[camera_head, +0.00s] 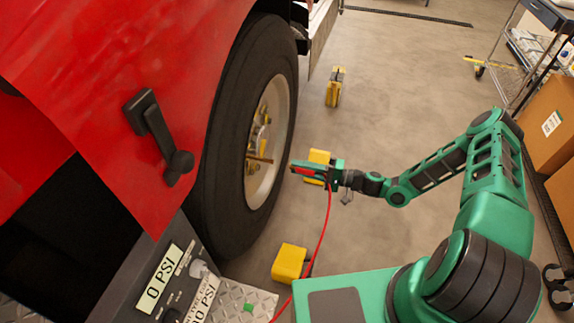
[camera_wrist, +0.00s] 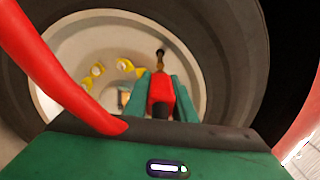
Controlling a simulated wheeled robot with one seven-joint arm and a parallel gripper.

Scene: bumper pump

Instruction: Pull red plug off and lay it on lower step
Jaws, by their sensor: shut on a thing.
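My gripper (camera_head: 298,168) is shut on the red plug (camera_wrist: 160,92), with the green fingers on both sides of it in the wrist view. The plug points toward the truck wheel (camera_head: 262,140). A thin brass-coloured stem (camera_head: 260,159) sticks out from the wheel, and a gap shows between its end and my fingertips in the head view. In the wrist view a dark stem end (camera_wrist: 160,54) lies just beyond the plug; contact cannot be told there. A red hose (camera_head: 323,230) hangs from my gripper. A diamond-plate step (camera_head: 232,296) shows at the bottom, partly cut off.
A gauge panel (camera_head: 165,280) reading 0 PSI stands left of the step. Yellow blocks (camera_head: 289,262) lie on the floor near the tyre (camera_head: 225,170). The red truck body (camera_head: 90,80) fills the left. Boxes (camera_head: 553,125) and a cart stand right. Open floor lies between.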

